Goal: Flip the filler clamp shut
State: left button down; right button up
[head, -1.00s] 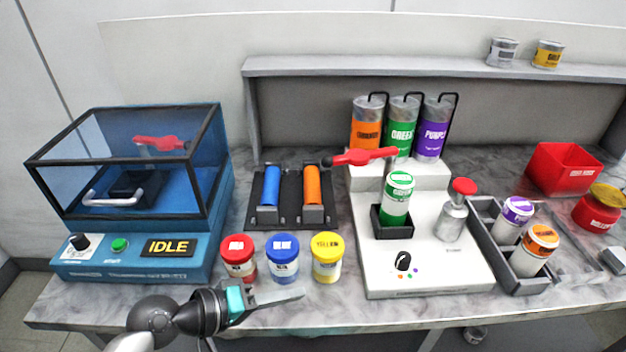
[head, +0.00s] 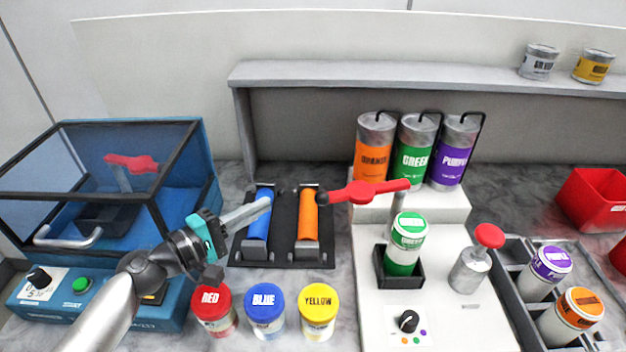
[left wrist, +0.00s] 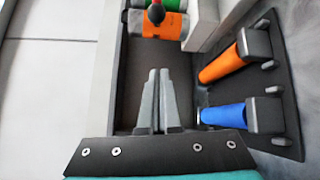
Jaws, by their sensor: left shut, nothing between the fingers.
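The filler clamp (head: 365,192) is a red lever with a black knob at its left end, on a grey post above the white filler (head: 375,285). Its arm lies nearly level, the knob pointing left. A green-lidded jar (head: 403,255) stands below it in a dark square holder. My left gripper (head: 264,203) is shut and empty, over the blue roller, left of the knob and apart from it. In the left wrist view my shut fingers (left wrist: 158,75) point toward the clamp's knob (left wrist: 156,13) at the top edge. My right gripper is not in view.
A blue roller (head: 258,222) and an orange roller (head: 308,218) sit on a dark rack. Red, blue and yellow jars (head: 318,310) stand in front. Orange, green and purple canisters (head: 455,152) stand behind the filler.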

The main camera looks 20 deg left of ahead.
pick_arm(q)
jog(key=w+d+p, duration=0.4)
jog(key=w+d, duration=0.1)
jog(key=d, duration=0.2)
jog(key=shift+w+d+r, duration=0.15)
jog(key=shift+w+d, duration=0.15)
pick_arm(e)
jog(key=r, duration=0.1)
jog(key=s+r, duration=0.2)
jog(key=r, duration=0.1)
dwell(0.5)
pick_arm(q)
jog(key=shift+s, duration=0.1)
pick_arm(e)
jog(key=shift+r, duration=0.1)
